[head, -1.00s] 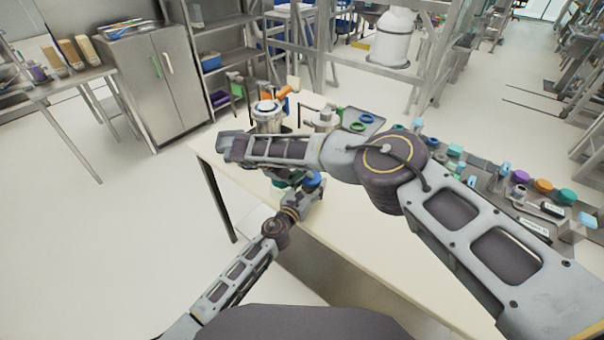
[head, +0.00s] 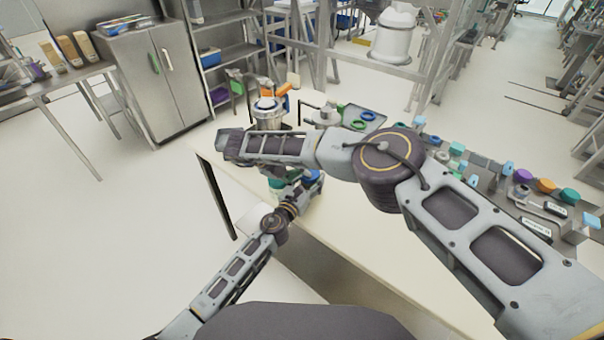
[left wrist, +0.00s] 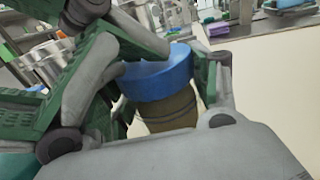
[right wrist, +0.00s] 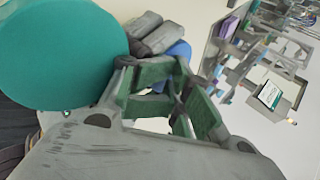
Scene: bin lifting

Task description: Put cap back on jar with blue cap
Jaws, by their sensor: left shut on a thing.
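The blue cap (left wrist: 158,76) sits at the top of a brown jar (left wrist: 168,108) in the left wrist view; I cannot tell whether it is seated. My left gripper (left wrist: 165,100) is shut around the jar just below the cap. Grey fingers from the left reach the cap's upper edge. In the head view the blue cap (head: 311,176) shows near the table's front edge, partly behind my right forearm. In the right wrist view the blue cap (right wrist: 180,50) shows just beyond my right gripper (right wrist: 172,82), whose fingertips are close together; their grip is unclear.
A large teal cap (right wrist: 60,52) is very close to my right gripper's left side. A metal pot (head: 268,112) stands behind my right forearm. A tray with rings (head: 362,118) lies at the back, and several coloured caps line the right. The table's front (head: 370,275) is clear.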

